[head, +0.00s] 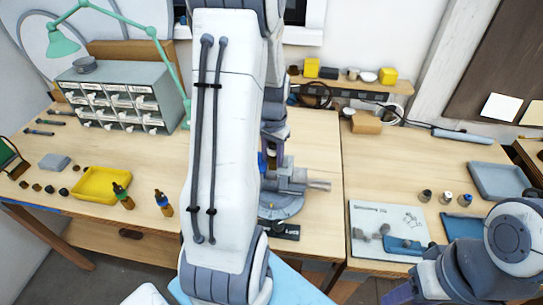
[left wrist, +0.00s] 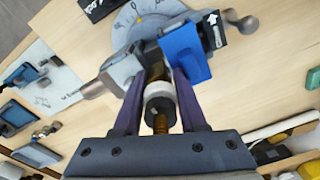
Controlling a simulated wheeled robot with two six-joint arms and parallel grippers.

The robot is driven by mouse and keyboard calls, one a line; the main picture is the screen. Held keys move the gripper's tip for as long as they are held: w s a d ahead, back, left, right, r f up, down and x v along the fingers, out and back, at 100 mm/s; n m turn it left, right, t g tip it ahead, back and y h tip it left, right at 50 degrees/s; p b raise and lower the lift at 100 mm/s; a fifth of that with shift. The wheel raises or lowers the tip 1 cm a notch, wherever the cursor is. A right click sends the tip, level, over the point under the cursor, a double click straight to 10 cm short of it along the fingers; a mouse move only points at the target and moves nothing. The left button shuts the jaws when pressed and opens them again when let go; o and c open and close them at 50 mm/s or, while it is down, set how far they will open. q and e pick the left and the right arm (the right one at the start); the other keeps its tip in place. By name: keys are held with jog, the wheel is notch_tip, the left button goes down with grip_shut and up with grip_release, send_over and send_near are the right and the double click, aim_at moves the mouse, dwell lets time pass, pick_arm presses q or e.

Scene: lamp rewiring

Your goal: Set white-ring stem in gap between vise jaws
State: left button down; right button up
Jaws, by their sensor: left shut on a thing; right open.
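The vise (head: 290,180) stands on a round grey base on the table, partly hidden by my left arm in the head view. In the left wrist view, its grey jaw (left wrist: 122,70) and blue jaw piece (left wrist: 184,52) lie just beyond my fingertips. My left gripper (left wrist: 160,88) is shut on the white-ring stem (left wrist: 160,91), which has a pale ring, a dark collar and a brass-coloured shaft. The stem lines up with the space between the jaws; whether it touches them I cannot tell. My right gripper (head: 400,292) is at the bottom right, away from the vise, its fingers barely visible.
A white mat (head: 368,222) with small parts lies right of the vise, near a grey-blue tray (head: 497,180). A yellow tray (head: 95,184), small bottles (head: 163,203) and a drawer cabinet (head: 122,98) are on the left.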

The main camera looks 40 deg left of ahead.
pick_arm(q)
jog(key=f, duration=0.2)
jog(key=s, duration=0.1)
jog(key=shift+d+f, duration=0.4)
pick_arm(e)
jog(key=shift+f, duration=0.45)
pick_arm(q)
jog(key=shift+c, duration=1.9)
grip_release()
jog(key=shift+w+r+p, duration=0.25)
jog(key=shift+r+p, duration=0.4)
jog(key=shift+r, duration=0.05)
jog(key=r+p, duration=0.3)
jog(key=shift+w+a+r, duration=0.2)
jog(key=shift+w+a, duration=0.05)
jog(key=shift+w, duration=0.1)
notch_tip(320, 180, up, 5)
jog(key=p, duration=0.3)
jog(key=shift+s+d+f+p, duration=0.15)
jog(key=shift+p, duration=0.2)
jog(key=shift+r+p, duration=0.3)
jog(key=shift+r, duration=0.05)
jog(key=shift+s+r, duration=0.15)
jog(key=shift+r, duration=0.2)
pick_arm(e)
notch_tip(320, 180, up, 9)
jog(key=a, duration=0.1)
jog(key=shift+w+a+f, duration=0.15)
jog(key=shift+w+a, duration=0.1)
jog(key=shift+w, duration=0.15)
